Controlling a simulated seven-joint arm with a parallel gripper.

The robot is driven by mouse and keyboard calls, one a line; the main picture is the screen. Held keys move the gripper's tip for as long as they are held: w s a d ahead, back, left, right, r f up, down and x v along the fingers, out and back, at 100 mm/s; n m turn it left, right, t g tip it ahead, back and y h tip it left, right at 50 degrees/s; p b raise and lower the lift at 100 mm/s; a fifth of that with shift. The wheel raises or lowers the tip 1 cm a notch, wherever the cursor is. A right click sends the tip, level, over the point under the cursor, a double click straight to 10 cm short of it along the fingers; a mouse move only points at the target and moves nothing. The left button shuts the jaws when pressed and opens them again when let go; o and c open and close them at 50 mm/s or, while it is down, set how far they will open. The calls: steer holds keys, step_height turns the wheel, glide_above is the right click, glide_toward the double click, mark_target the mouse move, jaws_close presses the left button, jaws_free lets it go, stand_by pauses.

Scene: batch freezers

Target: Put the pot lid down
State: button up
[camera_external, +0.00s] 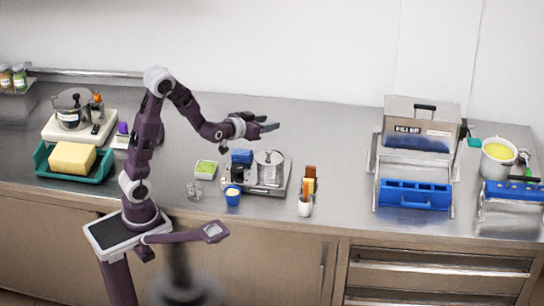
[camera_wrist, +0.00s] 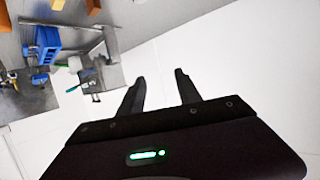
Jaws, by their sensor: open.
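My gripper (camera_external: 267,126) is raised above the middle of the counter, pointing right, open and empty. In the wrist view its two dark fingers (camera_wrist: 158,74) stand apart with only pale wall between them. A round shiny metal piece with a small knob (camera_external: 268,157), which looks like a lid, sits on the metal tray (camera_external: 268,191) below my gripper, apart from it. I cannot tell whether a pot is under it. A steel pot (camera_external: 72,110) stands at the left on a pale board. A white pot with yellow contents (camera_external: 498,158) stands uncovered at the right.
A teal tray (camera_external: 97,173) holds a yellow block (camera_external: 72,157) at the left. A blue cup (camera_external: 232,197) and white cup (camera_external: 305,207) stand near the front edge. A metal box (camera_external: 420,120) stands behind a blue mould (camera_external: 413,195). Counter behind the metal tray is clear.

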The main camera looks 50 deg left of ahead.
steer(key=w+d+f+n+g+h, duration=0.1)
steer(key=w+f+n+g+h, duration=0.15)
steer(key=w+g, duration=0.5)
steer(key=n+g, duration=0.5)
steer(key=g, duration=0.2)
glide_toward(269, 151)
steer(key=shift+w+f+y, duration=0.15)
steer(key=shift+f+y, duration=0.1)
steer(key=shift+f, duration=0.75)
steer(key=f, duration=0.5)
steer(key=s+f, duration=0.1)
steer(key=f, duration=0.1)
steer(key=shift+f, duration=0.2)
steer(key=shift+c, duration=0.4)
jaws_close()
